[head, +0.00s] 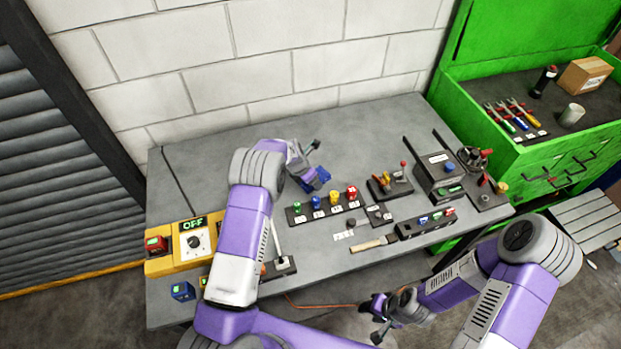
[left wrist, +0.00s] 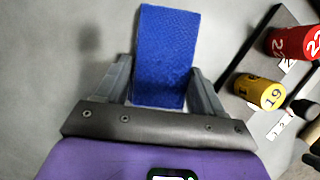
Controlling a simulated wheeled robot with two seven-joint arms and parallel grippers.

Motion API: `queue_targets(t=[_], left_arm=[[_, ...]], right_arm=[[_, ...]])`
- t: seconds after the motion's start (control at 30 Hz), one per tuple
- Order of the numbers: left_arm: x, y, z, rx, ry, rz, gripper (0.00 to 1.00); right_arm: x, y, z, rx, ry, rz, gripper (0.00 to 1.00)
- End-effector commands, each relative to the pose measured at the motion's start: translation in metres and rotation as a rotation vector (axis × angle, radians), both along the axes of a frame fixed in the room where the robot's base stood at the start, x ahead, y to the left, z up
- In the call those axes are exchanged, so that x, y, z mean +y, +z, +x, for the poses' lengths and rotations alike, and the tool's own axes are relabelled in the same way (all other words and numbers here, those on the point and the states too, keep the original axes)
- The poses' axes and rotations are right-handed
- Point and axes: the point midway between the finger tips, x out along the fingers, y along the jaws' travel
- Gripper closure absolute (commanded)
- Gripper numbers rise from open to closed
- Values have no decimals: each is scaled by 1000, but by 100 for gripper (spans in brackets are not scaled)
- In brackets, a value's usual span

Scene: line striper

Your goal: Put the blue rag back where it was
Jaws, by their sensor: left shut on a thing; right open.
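The blue rag (head: 318,183) is at my left gripper (head: 308,165), over the back middle of the grey table (head: 375,125). In the left wrist view the rag (left wrist: 167,45) shows as a flat blue rectangle between the two fingers of my left gripper (left wrist: 162,80), which is shut on it. I cannot tell whether the rag touches the tabletop. My right gripper (head: 380,318) is open and empty, low in front of the table's front edge. My left forearm hides part of the table.
A rack of coloured, numbered cylinders (head: 328,208) stands just in front of the rag. A yellow switch box (head: 185,243) is at the left. A brush (head: 374,244) lies near the front edge. A black box (head: 437,175) stands at the right. The back of the table is clear.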

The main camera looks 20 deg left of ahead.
Motion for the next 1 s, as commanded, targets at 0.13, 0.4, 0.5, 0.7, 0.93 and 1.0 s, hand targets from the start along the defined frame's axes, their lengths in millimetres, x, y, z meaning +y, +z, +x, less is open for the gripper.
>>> queue_targets(t=[0.13,0.4,0.5,0.7,0.93,1.0], left_arm=[[0,-1,0,0,-1,0,60],[0,-3,0,1,-1,0,6],[0,-3,0,1,-1,0,6],[0,1,0,0,-1,0,6],[7,35,-10,-3,-1,-1,6],[10,50,-15,-4,-1,1,6]], right_arm=[[0,-1,0,0,0,0,57],[0,-2,0,0,0,0,57],[0,-2,0,0,0,0,57],[0,1,0,0,0,0,57],[0,0,0,0,0,0,57],[0,1,0,0,0,0,57]])
